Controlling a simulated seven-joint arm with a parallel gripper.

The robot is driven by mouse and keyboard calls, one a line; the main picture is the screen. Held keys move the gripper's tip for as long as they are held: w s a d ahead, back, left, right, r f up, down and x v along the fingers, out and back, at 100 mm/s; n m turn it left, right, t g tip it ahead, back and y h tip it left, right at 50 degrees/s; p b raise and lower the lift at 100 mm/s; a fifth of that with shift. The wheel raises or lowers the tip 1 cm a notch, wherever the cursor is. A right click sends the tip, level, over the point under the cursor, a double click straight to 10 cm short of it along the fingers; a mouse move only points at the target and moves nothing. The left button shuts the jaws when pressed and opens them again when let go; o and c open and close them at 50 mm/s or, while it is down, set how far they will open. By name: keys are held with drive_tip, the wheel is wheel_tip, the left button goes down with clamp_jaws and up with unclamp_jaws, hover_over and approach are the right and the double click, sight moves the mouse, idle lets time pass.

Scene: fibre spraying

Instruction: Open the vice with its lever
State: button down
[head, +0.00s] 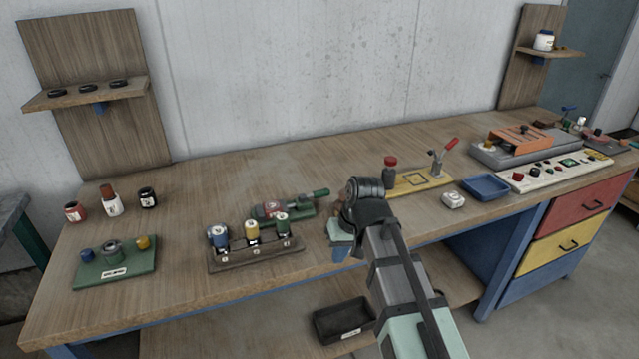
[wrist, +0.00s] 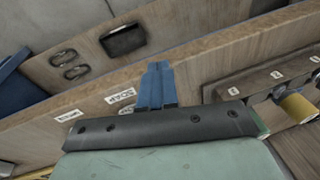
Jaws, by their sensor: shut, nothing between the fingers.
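A green vice-like device (head: 283,210) stands on the bench behind the spool rack, with a red part on top.
A rack of spools (head: 255,255) stands between the vice and the front edge. A yellow plate (head: 418,185) with a red-handled clamp lies right of my arm. A blue tray (head: 485,187) is farther right. A black bin (head: 343,320) sits below. The bench's back middle is clear.

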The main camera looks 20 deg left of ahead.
drive_tip(key=a+r, duration=0.1)
drive_tip(key=w+a+r, duration=0.1)
drive_tip(key=r, duration=0.1)
drive_tip(key=a+r, duration=0.1)
drive_tip(key=shift+w+a+r, duration=0.2)
drive_tip(key=shift+w, duration=0.15)
drive_tip(key=w+a+r, duration=0.2)
drive_tip(key=w+a, duration=0.1)
wheel_tip(320, 180, up, 6)
drive_tip(key=n+t, duration=0.1)
drive_tip(key=t, duration=0.2)
hover_over(316, 195)
drive_tip(key=w, duration=0.4)
drive_tip(key=shift+s+a+r, duration=0.1)
drive_tip(key=shift+a+r, duration=0.05)
drive_tip(key=shift+a, duration=0.15)
drive_tip(key=x, duration=1)
drive_tip(key=shift+s+a, duration=0.1)
drive_tip(key=shift+a, duration=0.05)
drive_tip(key=shift+s+d, duration=0.9)
drive_tip(key=shift+s, duration=0.05)
drive_tip(key=shift+s+d+f, duration=0.35)
drive_tip(key=shift+s+d, duration=0.1)
drive_tip(key=shift+d, duration=0.05)
drive_tip(key=shift+s+d, duration=0.1)
